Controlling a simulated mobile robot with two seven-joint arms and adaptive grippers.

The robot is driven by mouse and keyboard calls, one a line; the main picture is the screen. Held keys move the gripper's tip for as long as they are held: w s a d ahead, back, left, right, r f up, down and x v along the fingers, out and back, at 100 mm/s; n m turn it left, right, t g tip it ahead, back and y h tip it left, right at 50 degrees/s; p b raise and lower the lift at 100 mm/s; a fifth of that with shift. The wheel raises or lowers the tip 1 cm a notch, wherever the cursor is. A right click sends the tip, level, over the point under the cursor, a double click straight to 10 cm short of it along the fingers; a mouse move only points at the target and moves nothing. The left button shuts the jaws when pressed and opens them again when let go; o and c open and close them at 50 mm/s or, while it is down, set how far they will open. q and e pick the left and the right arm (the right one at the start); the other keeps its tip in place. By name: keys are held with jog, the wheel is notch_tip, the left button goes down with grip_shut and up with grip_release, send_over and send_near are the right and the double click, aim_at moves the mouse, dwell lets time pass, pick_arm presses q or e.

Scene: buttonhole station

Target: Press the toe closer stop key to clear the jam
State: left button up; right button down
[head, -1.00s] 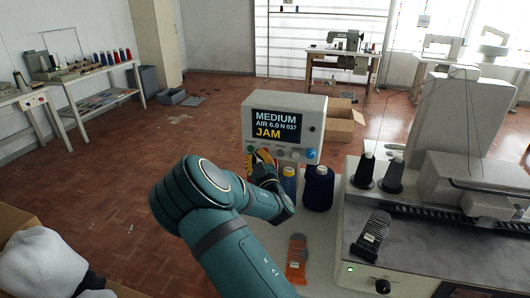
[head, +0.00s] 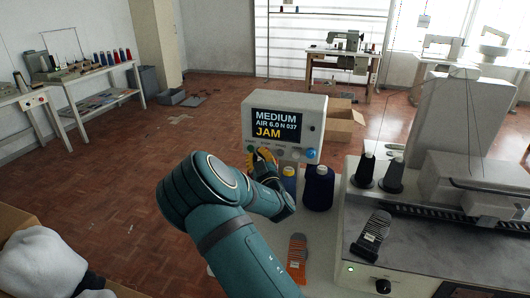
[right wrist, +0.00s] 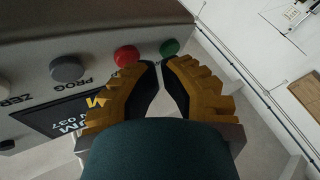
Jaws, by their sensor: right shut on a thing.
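The control box (head: 317,108) stands upright on the worktop, and its screen (head: 285,124) reads MEDIUM, AIR 6.0 N 037 and JAM. In the right wrist view its front carries a red key (right wrist: 126,55), a green key (right wrist: 169,47) and two grey keys marked PROG (right wrist: 67,69) and ZERO. My right gripper (head: 260,158) is at the lower left of the box front. In the wrist view its yellow fingers (right wrist: 159,72) are closed in, tips just beside the red and green keys; contact is unclear. What they grip is hidden. My left gripper is out of view.
An orange-and-grey sock (head: 297,258) lies on the worktop. The machine (head: 400,250) with a dark sock (head: 372,232) fills the right side.

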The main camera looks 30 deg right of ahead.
jog(key=shift+w+d, duration=0.25)
dwell(0.8)
jog(key=shift+s, duration=0.1)
jog(key=shift+s+a, duration=0.45)
jog(key=shift+a, duration=0.15)
jog(key=shift+s+a, duration=1.65)
jog(key=shift+a, duration=0.25)
jog(key=shift+r, duration=0.1)
